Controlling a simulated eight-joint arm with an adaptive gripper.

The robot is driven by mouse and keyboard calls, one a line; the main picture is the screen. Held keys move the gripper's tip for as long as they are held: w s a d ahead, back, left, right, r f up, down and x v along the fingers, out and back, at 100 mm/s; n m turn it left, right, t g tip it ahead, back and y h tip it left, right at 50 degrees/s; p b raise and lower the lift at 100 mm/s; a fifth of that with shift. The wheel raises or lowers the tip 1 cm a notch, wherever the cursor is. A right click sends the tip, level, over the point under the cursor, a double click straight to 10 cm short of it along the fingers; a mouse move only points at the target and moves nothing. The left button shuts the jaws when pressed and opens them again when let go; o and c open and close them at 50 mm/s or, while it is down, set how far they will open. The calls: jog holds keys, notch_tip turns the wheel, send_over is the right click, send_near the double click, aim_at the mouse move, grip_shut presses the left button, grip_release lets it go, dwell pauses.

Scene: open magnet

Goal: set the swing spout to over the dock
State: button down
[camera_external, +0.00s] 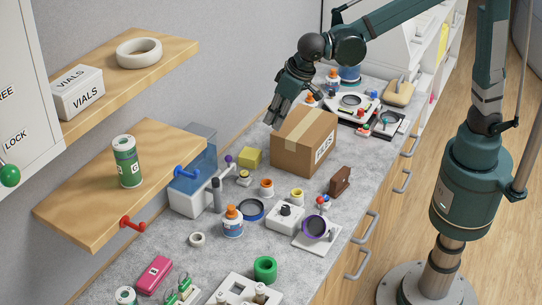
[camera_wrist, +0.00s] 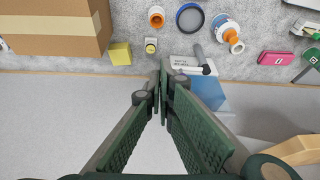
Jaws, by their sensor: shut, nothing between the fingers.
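My gripper (camera_external: 274,116) is shut and empty, raised behind the cardboard box in the external view. Its fingers meet (camera_wrist: 163,78) in the wrist view, where their tips appear beside the white base of the blue tank. What seems to be the swing spout is a pale arm (camera_external: 224,172) with a purple tip, by a grey upright cylinder (camera_external: 217,195) at the blue tank (camera_external: 196,158). In the wrist view a pale bar (camera_wrist: 190,70) with a dark end lies across the labelled white base (camera_wrist: 183,62). I cannot tell which part is the dock.
The cardboard box (camera_external: 304,140) stands beside my gripper. A yellow block (camera_external: 250,157), a small yellow-topped round part (camera_external: 245,178), an orange-ringed part (camera_external: 266,188) and a bottle (camera_external: 233,222) crowd the counter near the tank.

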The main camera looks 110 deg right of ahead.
aim_at(225, 171)
jog(key=w+d+f+m+p, duration=0.1)
jog(key=w+d+f, duration=0.1)
jog(key=w, duration=0.4)
jog(key=w+d+f+m+g+p, duration=0.1)
jog(key=w+d+f+m, duration=0.1)
jog(key=w+f, duration=0.3)
jog(key=shift+w+d+h, duration=0.4)
jog(key=shift+w+d, duration=0.1)
jog(key=shift+d, duration=0.2)
jog(key=shift+f, duration=0.25)
jog(key=x, duration=0.9)
jog(key=shift+f+p, duration=0.35)
jog(key=shift+p, duration=0.05)
jog(key=shift+d, duration=0.1)
